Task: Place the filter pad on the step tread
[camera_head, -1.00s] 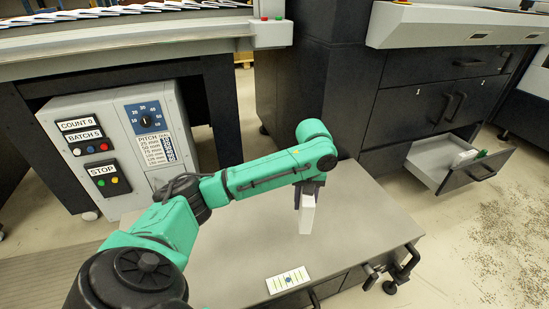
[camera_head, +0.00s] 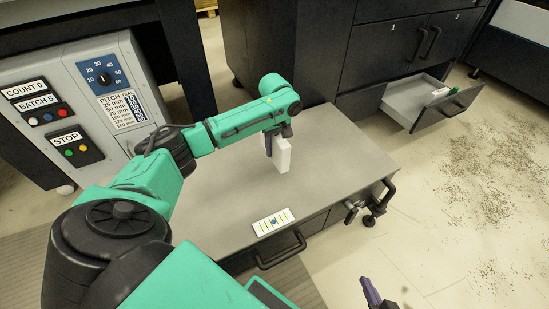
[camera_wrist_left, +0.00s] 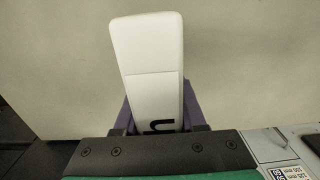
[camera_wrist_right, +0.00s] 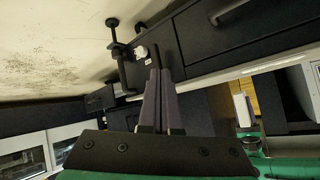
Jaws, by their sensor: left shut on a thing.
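The filter pad, a white oblong block (camera_head: 283,155), is held upright in my left gripper (camera_head: 275,148) over the grey step tread (camera_head: 225,195). In the left wrist view the white block (camera_wrist_left: 148,55) stands between purple fingers, with a dark printed mark near its base. Whether its lower end touches the tread, I cannot tell. My right gripper (camera_head: 372,292) is at the bottom of the head view, in front of the step and away from the pad. In the right wrist view its purple fingers (camera_wrist_right: 157,85) are together with nothing between them.
A white card with coloured marks (camera_head: 272,222) lies at the tread's front edge. A dark clamp (camera_head: 375,202) sticks out at the right corner. An open drawer (camera_head: 432,102) stands behind to the right, and a control box (camera_head: 75,110) at the left. Much of the tread is bare.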

